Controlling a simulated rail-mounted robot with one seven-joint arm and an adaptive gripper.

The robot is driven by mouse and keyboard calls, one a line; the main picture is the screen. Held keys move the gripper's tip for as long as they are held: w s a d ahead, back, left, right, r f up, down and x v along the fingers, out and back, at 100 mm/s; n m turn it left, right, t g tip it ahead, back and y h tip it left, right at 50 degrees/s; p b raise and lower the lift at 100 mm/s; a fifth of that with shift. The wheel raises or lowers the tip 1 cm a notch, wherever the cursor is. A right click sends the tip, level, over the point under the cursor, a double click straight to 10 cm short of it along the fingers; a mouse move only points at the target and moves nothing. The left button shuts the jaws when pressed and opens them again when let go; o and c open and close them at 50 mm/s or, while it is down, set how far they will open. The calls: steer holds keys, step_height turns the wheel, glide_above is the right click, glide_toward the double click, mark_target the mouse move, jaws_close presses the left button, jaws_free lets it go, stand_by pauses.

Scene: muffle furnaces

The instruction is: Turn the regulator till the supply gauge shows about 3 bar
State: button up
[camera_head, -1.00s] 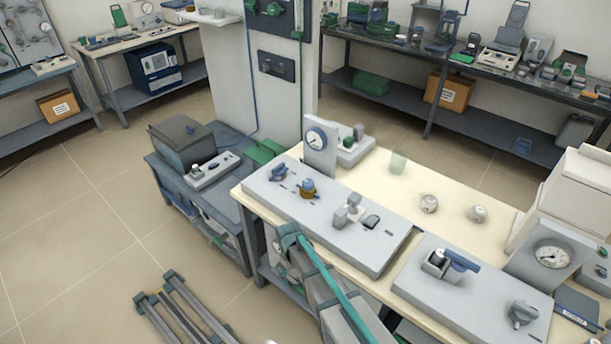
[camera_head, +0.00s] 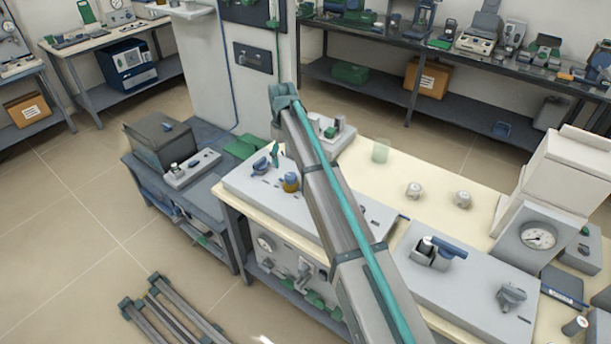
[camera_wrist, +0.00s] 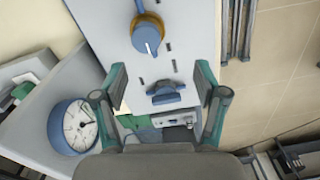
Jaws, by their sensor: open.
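A grey panel (camera_head: 240,184) on the left of the bench carries a blue knob (camera_head: 261,165) and a blue-topped knob with a brass collar (camera_head: 290,182). No label shows which is the regulator. In the wrist view the blue knob (camera_wrist: 165,93) lies between the fingers, the brass-collared knob (camera_wrist: 147,36) beyond them. A round white gauge (camera_wrist: 73,127) stands beside the panel; its reading is too small to tell. My gripper (camera_wrist: 161,73) is open and empty above the panel; contact with the blue knob is not visible. In the head view my arm hides this gauge.
A second panel (camera_head: 450,290) on the right holds a lever valve (camera_head: 440,252) and a grey knob (camera_head: 511,296), with another gauge (camera_head: 538,236) behind. Another gauge (camera_head: 266,243) sits below.

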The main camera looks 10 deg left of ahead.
mark_target(291, 175)
steer(key=f+p, duration=0.1)
steer(key=f, duration=0.2)
steer(key=w+f+p, duration=0.1)
steer(key=f, duration=0.2)
steer(key=d+f+p, duration=0.1)
steer(key=f, duration=0.2)
steer(key=shift+w+f+p, duration=0.25)
steer(key=shift+w+p, duration=0.05)
steer(key=shift+w, duration=0.1)
steer(key=c, duration=1.1)
